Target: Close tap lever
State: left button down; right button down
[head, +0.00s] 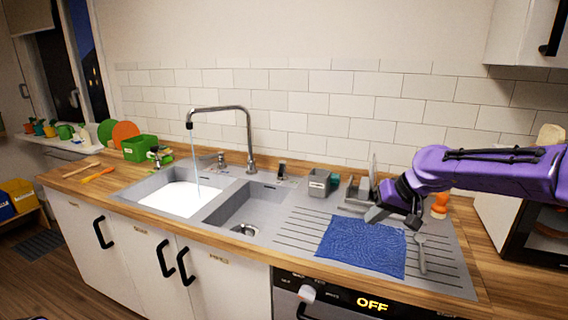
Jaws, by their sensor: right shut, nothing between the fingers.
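The metal tap (249,130) stands behind the double sink, its curved spout reaching over the left basin. A stream of water (195,165) runs from the spout into that basin. A small metal fitting (221,159) stands left of the tap's base and a dark-topped one (282,170) stands right of it; I cannot tell which is the tap lever. My right gripper (376,215) is shut and empty, over the back edge of the blue cloth on the drainboard, well to the right of the tap. My left gripper is not in view.
A blue cloth (362,248) and a spoon (422,253) lie on the drainboard (290,240). A grey holder (319,183) and a dish rack (357,192) stand between the tap and my right gripper. A green box (140,147) stands left of the sink.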

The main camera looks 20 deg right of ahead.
aim_at(282, 164)
jog(key=i, duration=1.55)
